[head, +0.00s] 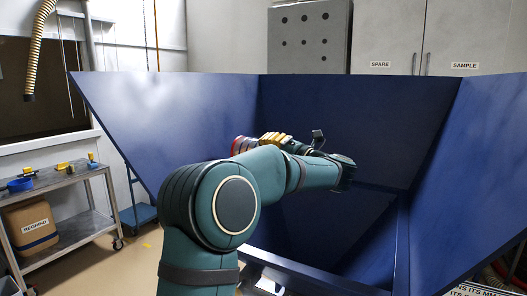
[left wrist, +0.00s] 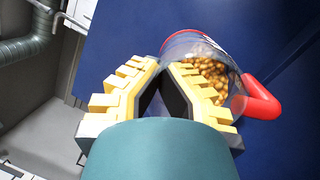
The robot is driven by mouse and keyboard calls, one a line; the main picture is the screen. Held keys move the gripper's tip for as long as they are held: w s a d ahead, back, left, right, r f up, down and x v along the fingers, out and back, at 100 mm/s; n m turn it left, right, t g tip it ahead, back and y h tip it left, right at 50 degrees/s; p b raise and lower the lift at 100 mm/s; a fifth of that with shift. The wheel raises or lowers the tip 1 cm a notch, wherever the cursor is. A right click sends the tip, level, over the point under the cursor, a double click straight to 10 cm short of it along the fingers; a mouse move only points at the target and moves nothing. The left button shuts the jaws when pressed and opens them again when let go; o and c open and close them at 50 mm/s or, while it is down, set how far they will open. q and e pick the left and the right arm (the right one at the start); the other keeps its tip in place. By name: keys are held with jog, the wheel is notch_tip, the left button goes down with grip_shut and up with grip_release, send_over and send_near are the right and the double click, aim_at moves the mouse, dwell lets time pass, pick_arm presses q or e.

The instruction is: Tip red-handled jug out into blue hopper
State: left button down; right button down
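The jug (left wrist: 188,47) is clear, with a red handle (left wrist: 262,98) and tan pellets (left wrist: 210,72) inside. In the left wrist view it lies tilted just beyond my left gripper (left wrist: 162,68), the handle out to the right. The fingertips are close together at its near side; the right finger hides part of it, so the exact grip is hidden. In the head view my left gripper (head: 268,138) is up in front of the blue hopper's (head: 165,110) back wall, with the jug's red part (head: 242,145) at its left, largely hidden by my arm. My right gripper is out of view.
Cabinets (head: 390,40) and a grey panel (head: 310,35) stand behind the hopper. The hopper's right part is clear.

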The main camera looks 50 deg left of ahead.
pick_arm(q)
jog(key=shift+w+d+f+m+y+b, duration=0.25)
jog(key=shift+d+f+y+b, duration=0.2)
jog(key=shift+y+b, duration=0.65)
jog(key=shift+w+d+f+m+y+b, duration=0.15)
jog(key=shift+d+f+m+y+b, duration=0.3)
jog(key=shift+b, duration=1.15)
jog(key=shift+w+d+f+m+y+b, duration=0.1)
jog(key=shift+w+d+f+y+b, duration=0.15)
jog(key=shift+d+y+b, duration=0.6)
jog(key=shift+a+b, duration=0.3)
jog(key=shift+b, duration=0.25)
dwell(0.3)
jog(key=shift+s+a+r+n+g+y+b, duration=0.1)
jog(key=shift+a+r+n+g+y+b, duration=0.15)
jog(key=shift+r+n+g, duration=0.7)
jog(key=shift+s+a+r+n+g+y+b, duration=0.15)
jog(key=shift+a+r+n+g+y, duration=0.15)
jog(key=shift+r+n+g, duration=0.65)
jog(key=shift+f+m, duration=0.2)
jog(key=shift+m, duration=0.2)
